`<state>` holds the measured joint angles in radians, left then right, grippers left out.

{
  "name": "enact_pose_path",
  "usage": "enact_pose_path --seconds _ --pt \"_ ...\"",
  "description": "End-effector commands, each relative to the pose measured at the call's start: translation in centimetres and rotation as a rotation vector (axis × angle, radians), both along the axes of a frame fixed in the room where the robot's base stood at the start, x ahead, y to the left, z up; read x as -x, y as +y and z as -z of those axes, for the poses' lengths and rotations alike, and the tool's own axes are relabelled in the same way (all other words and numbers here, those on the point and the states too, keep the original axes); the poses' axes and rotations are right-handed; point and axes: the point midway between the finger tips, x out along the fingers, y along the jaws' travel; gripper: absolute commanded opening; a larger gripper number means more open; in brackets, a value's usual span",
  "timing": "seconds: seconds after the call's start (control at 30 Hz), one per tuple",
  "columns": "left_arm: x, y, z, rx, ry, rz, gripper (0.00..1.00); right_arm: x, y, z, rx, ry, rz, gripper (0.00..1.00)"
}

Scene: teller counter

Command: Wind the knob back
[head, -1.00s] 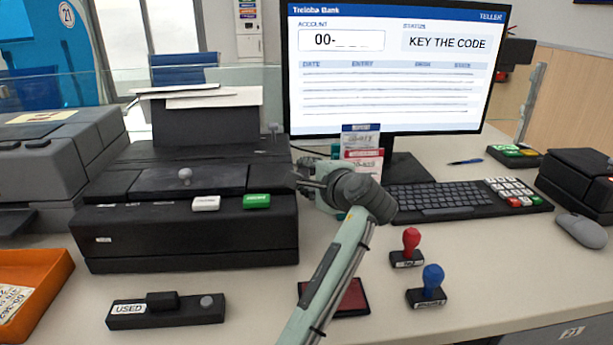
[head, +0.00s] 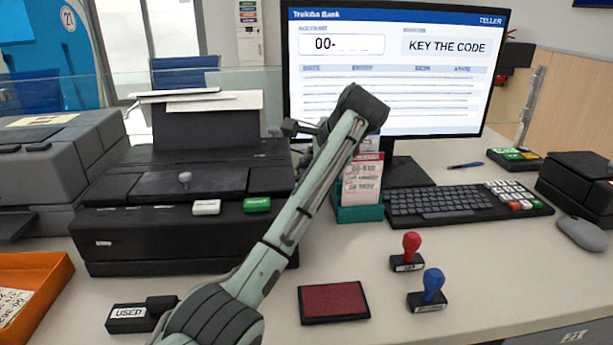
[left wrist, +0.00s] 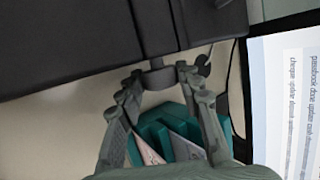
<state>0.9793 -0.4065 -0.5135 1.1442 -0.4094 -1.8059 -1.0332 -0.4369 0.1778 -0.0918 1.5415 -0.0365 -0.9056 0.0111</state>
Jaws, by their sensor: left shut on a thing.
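The dark printer (head: 190,240) stands at the left of the counter. In the left wrist view, a dark round knob (left wrist: 157,77) sticks out of the printer's side on a short shaft. My left gripper (head: 292,129) is at the printer's right rear side. In the left wrist view, the fingers of my left gripper (left wrist: 158,84) lie on either side of the knob and are shut on it. In the head view the knob is hidden by the gripper. My right gripper is in neither view.
A teal holder with cards (head: 358,213) stands close below my left gripper. The monitor (head: 430,80) is just right of it. A red ink pad (head: 333,302), two stamps (head: 432,290) and a keyboard (head: 445,200) lie on the counter.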

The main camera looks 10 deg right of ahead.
Motion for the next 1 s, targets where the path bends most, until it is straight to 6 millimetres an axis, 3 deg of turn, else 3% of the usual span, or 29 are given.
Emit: enact_pose_path --seconds 0.53,0.57,0.7,1.0 --pt "-0.03 -0.01 0.02 0.000 0.034 0.000 0.06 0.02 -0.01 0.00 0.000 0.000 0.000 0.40" --pt "-0.03 -0.02 0.02 0.000 0.034 0.000 0.36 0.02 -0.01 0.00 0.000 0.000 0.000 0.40" --pt "-0.04 -0.02 0.02 0.000 0.034 0.000 0.54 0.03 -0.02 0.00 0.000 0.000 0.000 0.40" --pt "-0.03 -0.03 -0.05 0.000 0.032 0.000 0.56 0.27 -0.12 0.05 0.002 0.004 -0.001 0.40"
